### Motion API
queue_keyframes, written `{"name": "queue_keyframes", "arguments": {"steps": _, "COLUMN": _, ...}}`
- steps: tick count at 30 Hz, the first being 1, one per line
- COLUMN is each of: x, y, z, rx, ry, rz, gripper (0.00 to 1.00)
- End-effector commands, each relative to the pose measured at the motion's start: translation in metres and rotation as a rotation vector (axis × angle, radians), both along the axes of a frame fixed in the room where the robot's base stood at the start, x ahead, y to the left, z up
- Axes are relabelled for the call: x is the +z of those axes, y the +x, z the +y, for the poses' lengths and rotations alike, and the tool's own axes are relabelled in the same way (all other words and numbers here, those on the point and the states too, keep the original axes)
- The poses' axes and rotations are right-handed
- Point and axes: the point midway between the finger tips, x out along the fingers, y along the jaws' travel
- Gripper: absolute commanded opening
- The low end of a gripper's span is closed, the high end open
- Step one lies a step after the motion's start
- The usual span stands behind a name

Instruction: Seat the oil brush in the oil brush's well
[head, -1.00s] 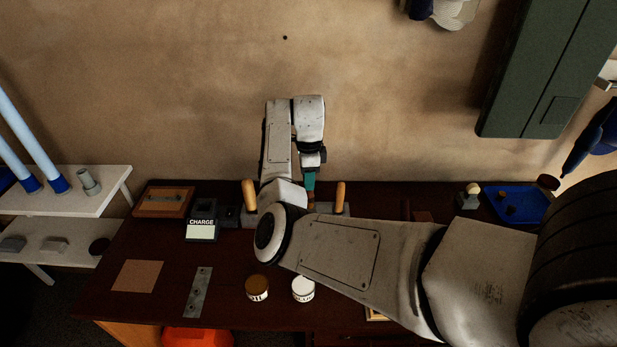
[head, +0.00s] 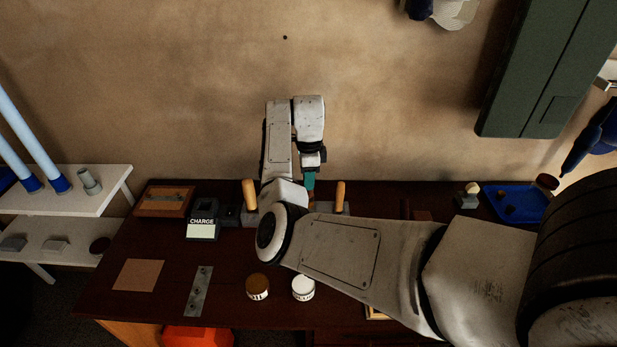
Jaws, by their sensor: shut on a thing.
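My gripper (head: 311,168) points down over the back of the bench, near the wall. It is shut on a teal-handled thing (head: 310,180), which looks like the oil brush and is held roughly upright. My arm hides its lower end. Below it, a grey block (head: 341,208) shows partly behind my arm, between two upright wooden handles, one left (head: 249,194) and one right (head: 340,194). The oil brush's well cannot be made out; it may lie in this block behind my arm. I cannot tell whether the brush tip touches anything.
The dark bench (head: 225,262) holds a CHARGE box (head: 202,228), a wooden box (head: 165,201), a metal strip (head: 198,291), a brown-lidded jar (head: 258,287) and a white-lidded jar (head: 303,288). A blue tray (head: 517,205) lies right. A green cabinet (head: 540,75) hangs upper right.

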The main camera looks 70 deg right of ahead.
Motion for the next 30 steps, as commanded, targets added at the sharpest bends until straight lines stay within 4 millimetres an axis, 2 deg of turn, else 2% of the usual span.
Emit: {"name": "queue_keyframes", "arguments": {"steps": 30, "x": -0.0048, "y": -0.0001, "z": 0.0000, "rx": 0.000, "ry": 0.000, "rz": 0.001, "gripper": 0.00}}
